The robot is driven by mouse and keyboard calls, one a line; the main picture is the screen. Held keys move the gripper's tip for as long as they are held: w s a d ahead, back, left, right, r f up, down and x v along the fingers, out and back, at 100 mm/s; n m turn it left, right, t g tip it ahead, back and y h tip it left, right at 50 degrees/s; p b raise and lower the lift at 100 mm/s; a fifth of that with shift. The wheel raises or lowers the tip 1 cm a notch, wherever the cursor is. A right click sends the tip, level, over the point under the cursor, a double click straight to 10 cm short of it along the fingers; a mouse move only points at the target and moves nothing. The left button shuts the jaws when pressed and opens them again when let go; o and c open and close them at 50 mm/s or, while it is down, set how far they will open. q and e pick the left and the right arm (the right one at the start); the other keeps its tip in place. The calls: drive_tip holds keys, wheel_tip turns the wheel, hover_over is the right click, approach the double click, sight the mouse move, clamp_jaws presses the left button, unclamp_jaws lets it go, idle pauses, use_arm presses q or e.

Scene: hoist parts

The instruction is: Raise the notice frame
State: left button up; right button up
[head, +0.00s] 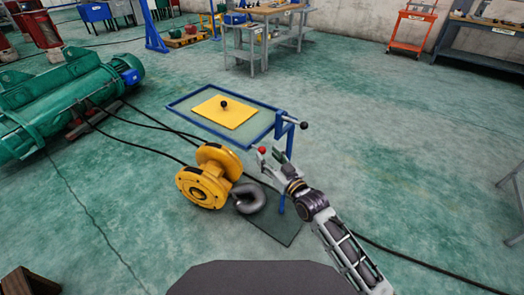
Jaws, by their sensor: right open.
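The notice frame (190,94) is a blue rectangular frame around a pale panel, low over the floor in the middle of the view. A yellow sheet (228,119) with a black knob (224,104) lies on the panel. At its right end is a blue post (290,140) with a black-tipped lever (303,125). A red ball knob (262,150) shows by the frame's near edge. My right gripper (270,156) is open, with its fingers close to the red knob; I cannot tell whether they touch it. My left gripper is out of view.
A green hoist drum (50,105) and cables lie at left. Workbenches stand behind. The floor at right is mostly clear.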

sight(264, 152)
drive_tip(key=shift+x, duration=1.25)
drive_tip(key=shift+w+a, duration=0.35)
drive_tip(key=shift+w, duration=0.2)
drive_tip(key=shift+w+a, duration=0.2)
drive_tip(key=shift+w, duration=0.15)
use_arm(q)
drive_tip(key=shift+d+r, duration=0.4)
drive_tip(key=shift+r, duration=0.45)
use_arm(e)
drive_tip(key=shift+w+a, duration=0.1)
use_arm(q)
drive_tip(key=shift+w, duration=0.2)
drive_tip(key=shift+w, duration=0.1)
use_arm(e)
clamp_jaws()
